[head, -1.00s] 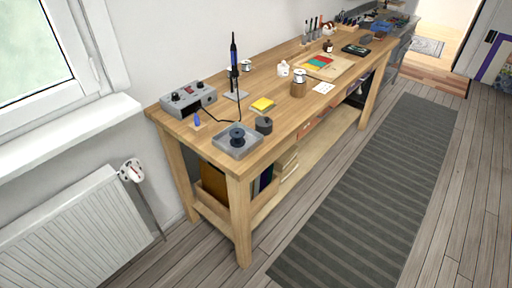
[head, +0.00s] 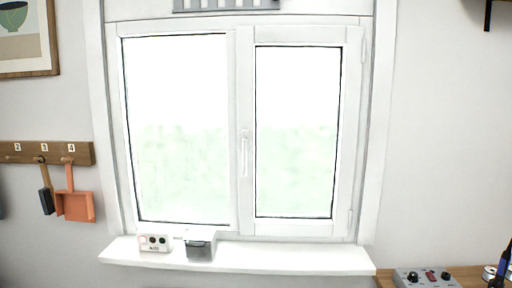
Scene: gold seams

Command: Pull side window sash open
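The white window fills the middle of the head view. Its right sash (head: 347,130) has a white handle (head: 244,155) on its left side, pointing down, and hinges show on its right side. This sash looks closed in its frame. The left pane (head: 175,130) also looks closed. Neither of my grippers is in view.
The white sill (head: 300,259) below holds a small box with dark knobs (head: 154,243) and a grey container (head: 200,246). An orange dustpan (head: 75,205) and a brush (head: 46,198) hang from a wooden rack (head: 50,153) at left. The workbench (head: 384,281) corner shows lower right.

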